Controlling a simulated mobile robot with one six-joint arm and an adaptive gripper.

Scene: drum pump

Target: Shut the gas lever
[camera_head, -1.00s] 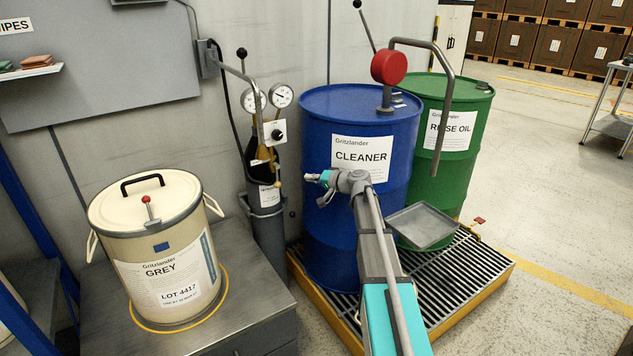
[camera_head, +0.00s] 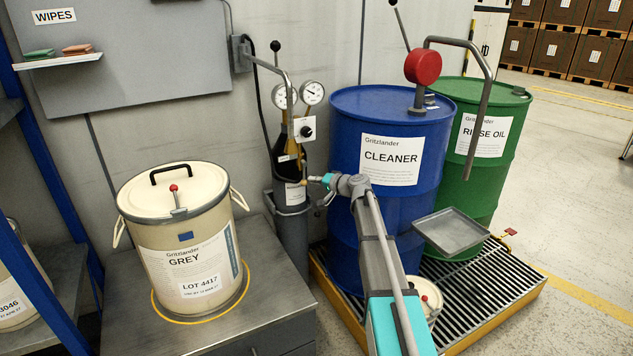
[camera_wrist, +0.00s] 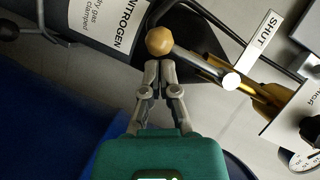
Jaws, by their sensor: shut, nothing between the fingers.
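In the head view the knob (camera_head: 304,183) hangs low in front of the dark gas cylinder. My gripper (camera_wrist: 158,66) is shut and empty, its tips close beside the knob; I cannot tell if they touch. My gripper also shows in the head view (camera_head: 319,180), just right of the knob.
Two gauges (camera_head: 299,94) and a white dial plate (camera_head: 305,130) sit above the lever. The blue CLEANER drum (camera_head: 390,195) stands close right, with a grey tray (camera_head: 450,232) beyond. The GREY pail (camera_head: 190,250) stands on a bench at left. A NITROGEN label (camera_wrist: 108,25) shows on the cylinder.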

